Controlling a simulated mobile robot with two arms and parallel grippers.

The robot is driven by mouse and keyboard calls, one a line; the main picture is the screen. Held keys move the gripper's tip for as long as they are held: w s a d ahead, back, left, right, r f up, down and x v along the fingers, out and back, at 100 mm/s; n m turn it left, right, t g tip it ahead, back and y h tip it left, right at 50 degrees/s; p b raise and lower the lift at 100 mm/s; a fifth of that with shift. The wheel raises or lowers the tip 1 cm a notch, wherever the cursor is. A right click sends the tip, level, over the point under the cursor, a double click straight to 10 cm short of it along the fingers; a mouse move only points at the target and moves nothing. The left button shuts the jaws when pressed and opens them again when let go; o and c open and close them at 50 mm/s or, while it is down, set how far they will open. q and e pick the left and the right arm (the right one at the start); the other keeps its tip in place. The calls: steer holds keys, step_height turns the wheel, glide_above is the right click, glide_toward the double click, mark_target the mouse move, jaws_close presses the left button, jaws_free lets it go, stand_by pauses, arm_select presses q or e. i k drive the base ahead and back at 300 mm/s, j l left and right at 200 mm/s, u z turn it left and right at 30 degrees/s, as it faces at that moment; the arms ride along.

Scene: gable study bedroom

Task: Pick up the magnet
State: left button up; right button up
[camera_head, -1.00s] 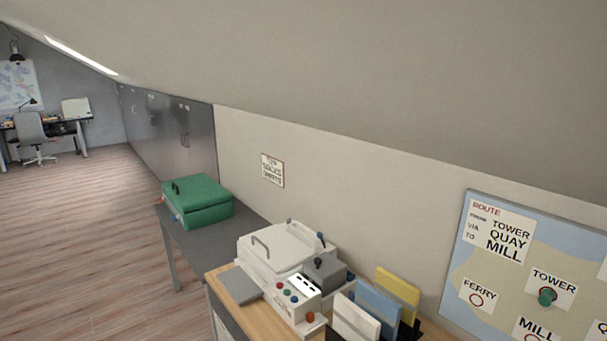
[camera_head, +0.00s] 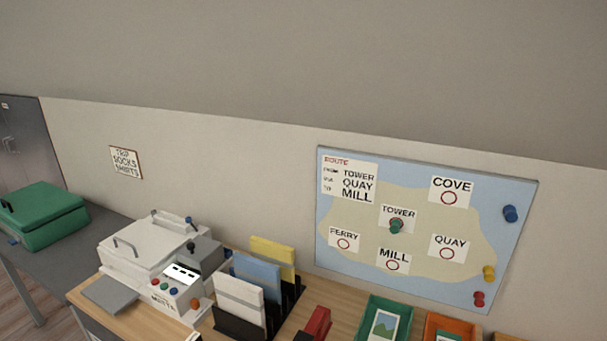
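Several round magnets show on the map board (camera_head: 330,262) on the wall. A green magnet (camera_head: 396,227) sits at the TOWER label, over its red ring. A blue magnet (camera_head: 510,213) is at the board's upper right edge. A yellow magnet (camera_head: 489,273) and a red magnet (camera_head: 479,298) are at the lower right edge. The rings at COVE, FERRY, MILL and QUAY are bare. A route card (camera_head: 348,182) on the board reads TOWER, QUAY, MILL. Neither of my grippers is in view.
Below the board, a wooden desk (camera_head: 345,322) holds a black rack with folders (camera_head: 262,283), a red object (camera_head: 318,322), a green tray (camera_head: 370,308) and an orange tray. A white machine (camera_head: 150,245) stands left, and a green case (camera_head: 45,215) sits on a grey table.

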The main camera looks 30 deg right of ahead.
mark_target(488, 271)
steer(key=z, duration=2)
